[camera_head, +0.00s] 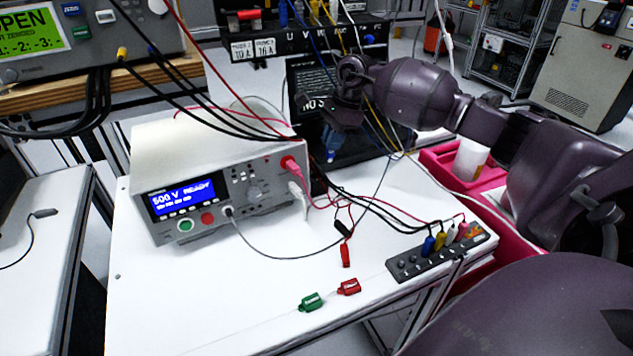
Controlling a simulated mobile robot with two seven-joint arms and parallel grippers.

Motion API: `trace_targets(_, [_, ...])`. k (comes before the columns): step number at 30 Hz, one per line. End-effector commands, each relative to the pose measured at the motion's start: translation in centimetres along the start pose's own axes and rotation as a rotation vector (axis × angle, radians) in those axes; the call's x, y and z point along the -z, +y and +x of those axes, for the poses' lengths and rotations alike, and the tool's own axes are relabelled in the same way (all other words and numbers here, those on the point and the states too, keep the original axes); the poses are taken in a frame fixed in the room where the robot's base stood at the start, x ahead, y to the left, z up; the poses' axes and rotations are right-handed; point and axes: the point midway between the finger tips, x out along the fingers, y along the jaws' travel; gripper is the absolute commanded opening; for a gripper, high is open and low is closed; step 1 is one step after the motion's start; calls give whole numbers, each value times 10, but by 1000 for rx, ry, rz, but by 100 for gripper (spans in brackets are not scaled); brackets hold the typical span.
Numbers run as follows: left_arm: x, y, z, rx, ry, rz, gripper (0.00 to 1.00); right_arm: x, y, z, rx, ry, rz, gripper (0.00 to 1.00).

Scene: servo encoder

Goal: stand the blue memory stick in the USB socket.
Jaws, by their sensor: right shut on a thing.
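My right gripper (333,138) reaches in from the right at the upper middle, in front of a black device (308,80). It points down and is shut on the small blue memory stick (331,156). The stick's lower end shows beneath the fingers, above or in front of a dark flat surface; I cannot tell whether it touches anything. The gripper hides most of the stick. I cannot make out the USB socket. My left gripper is not in view.
A bench tester (215,180) with a blue screen stands on the white table (250,300). A grey terminal strip (405,268) with coloured plugs lies front right. Red (348,287) and green (311,302) clips lie in front. Cables cross the middle. A pink bin (440,165) stands at right.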

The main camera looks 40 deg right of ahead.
Motion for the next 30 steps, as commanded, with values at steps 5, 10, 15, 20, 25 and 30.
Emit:
trace_targets(5, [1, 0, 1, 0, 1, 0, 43, -7, -1, 2, -1, -1, -1, 0])
trace_targets(10, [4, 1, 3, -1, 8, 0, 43, -14, -3, 5, -1, -1, 0, 0])
trace_targets(15, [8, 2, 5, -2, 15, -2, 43, -20, -4, 6, 0, -1, -1, 0])
trace_targets(20, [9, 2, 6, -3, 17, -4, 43, -26, -6, 8, 0, -1, -1, 0])
trace_targets(25, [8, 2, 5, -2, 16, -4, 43, -32, -7, 10, -1, -1, 0, 0])
trace_targets(30, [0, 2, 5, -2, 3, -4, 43, -29, -6, 19, -3, 1, 1, 0])
